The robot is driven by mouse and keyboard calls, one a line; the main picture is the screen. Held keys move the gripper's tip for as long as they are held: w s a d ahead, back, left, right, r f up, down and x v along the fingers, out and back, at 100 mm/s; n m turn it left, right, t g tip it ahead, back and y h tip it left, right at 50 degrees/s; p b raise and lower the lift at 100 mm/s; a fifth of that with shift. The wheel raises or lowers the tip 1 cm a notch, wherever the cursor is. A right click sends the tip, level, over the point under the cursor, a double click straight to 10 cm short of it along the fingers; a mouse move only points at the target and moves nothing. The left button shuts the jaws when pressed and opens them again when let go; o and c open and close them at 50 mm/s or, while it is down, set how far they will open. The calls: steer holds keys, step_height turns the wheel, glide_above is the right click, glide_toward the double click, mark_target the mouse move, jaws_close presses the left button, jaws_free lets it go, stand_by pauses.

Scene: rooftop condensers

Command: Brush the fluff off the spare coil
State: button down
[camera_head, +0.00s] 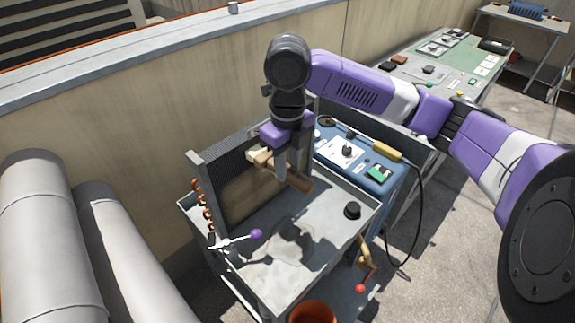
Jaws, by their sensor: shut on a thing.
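The spare coil (237,138) stands upright in a grey metal tray (285,278). It is a dark finned panel with copper bends (202,205) on its left edge. A brownish layer, perhaps the fluff, covers part of its front face (235,203). My gripper (279,172) points down in front of the coil and is shut on a wooden-handled brush (299,183). Pale bristles show on the coil side of the brush. I cannot tell whether they touch the fins. My gripper hides part of the coil's right side.
A purple-knobbed lever (256,234) and a black knob (352,210) are at the tray. A red-ended valve handle (361,287) and orange bucket (313,313) are in front. A blue instrument panel (377,175) stands right. Large pipes (50,235) lie left; a wall (100,110) is behind.

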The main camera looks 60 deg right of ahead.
steer(key=shift+f+b, duration=1.7)
steer(key=shift+f, duration=0.45)
steer(key=shift+r+p, duration=1.55)
steer(key=shift+r, duration=0.65)
steer(key=shift+f+b, duration=1.9)
steer(key=shift+f, duration=0.3)
steer(key=shift+r+p, duration=1.55)
steer(key=shift+r, duration=0.65)
steer(key=shift+f+b, duration=1.95)
steer(key=shift+f, duration=0.25)
steer(key=shift+r+p, duration=1.6)
steer(key=shift+r, duration=0.6)
steer(key=shift+s+a, duration=0.3)
steer(key=shift+s, duration=0.6)
steer(key=shift+f, duration=0.1)
steer(key=shift+s+d+f+b, duration=0.2)
steer(key=shift+d+f+b, duration=0.15)
steer(key=shift+d+b, duration=0.3)
steer(key=shift+s+d+f+b, duration=0.25)
steer(key=shift+d+b, duration=0.2)
steer(key=shift+d, duration=0.25)
steer(key=shift+s+d+f+b, duration=0.15)
steer(key=shift+d+f+b, duration=0.25)
steer(key=shift+d+b, duration=0.25)
